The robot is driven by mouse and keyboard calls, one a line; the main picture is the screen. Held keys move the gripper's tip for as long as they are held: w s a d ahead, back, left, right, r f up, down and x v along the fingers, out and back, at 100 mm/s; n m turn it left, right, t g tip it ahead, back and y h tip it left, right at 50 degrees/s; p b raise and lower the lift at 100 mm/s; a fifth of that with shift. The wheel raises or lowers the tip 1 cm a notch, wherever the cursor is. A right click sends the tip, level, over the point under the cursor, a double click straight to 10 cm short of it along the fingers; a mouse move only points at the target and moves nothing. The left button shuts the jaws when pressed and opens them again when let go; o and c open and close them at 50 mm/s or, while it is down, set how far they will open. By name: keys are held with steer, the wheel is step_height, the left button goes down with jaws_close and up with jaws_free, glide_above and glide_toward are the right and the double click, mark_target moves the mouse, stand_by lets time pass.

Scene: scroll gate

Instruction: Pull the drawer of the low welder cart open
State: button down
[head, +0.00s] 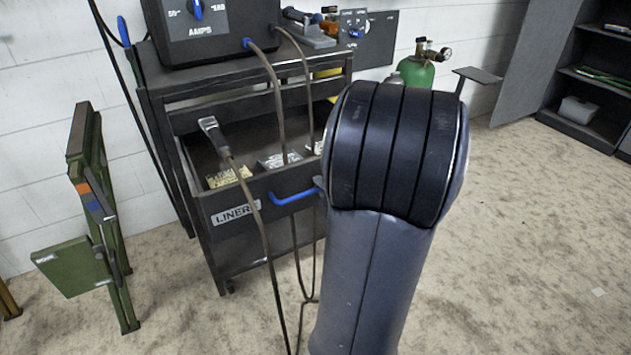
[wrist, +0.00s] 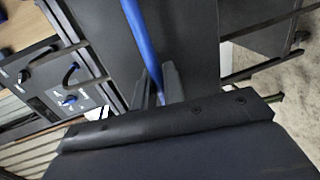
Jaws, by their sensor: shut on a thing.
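The low dark welder cart (head: 272,98) stands against the wall at left centre in the head view. Its drawer (head: 228,193), labelled "LINER...", is out of the cart, and its inside with several small items shows. The blue bar handle (head: 291,197) is on the drawer front; its right end is hidden by my arm. In the wrist view the handle (wrist: 138,30) runs down between the two grey fingers of my gripper (wrist: 158,84), which is shut on it. In the head view my gripper is mostly hidden behind my arm.
A welder box (head: 203,48) sits on the cart, with cables hanging across the drawer to the floor. A green folding stand (head: 92,215) is at left. A green gas cylinder (head: 417,72) stands behind my arm. The floor at right is clear, before dark shelving (head: 590,90).

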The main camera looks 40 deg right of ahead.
steer(key=shift+s+a, duration=0.15)
steer(key=shift+s, duration=0.6)
steer(key=c, duration=1.8)
jaws_free()
steer(key=shift+c, duration=0.2)
steer(key=p+v, duration=0.2)
steer(key=v, duration=0.8)
steer(key=shift+s, duration=0.4)
steer(key=shift+w, duration=0.1)
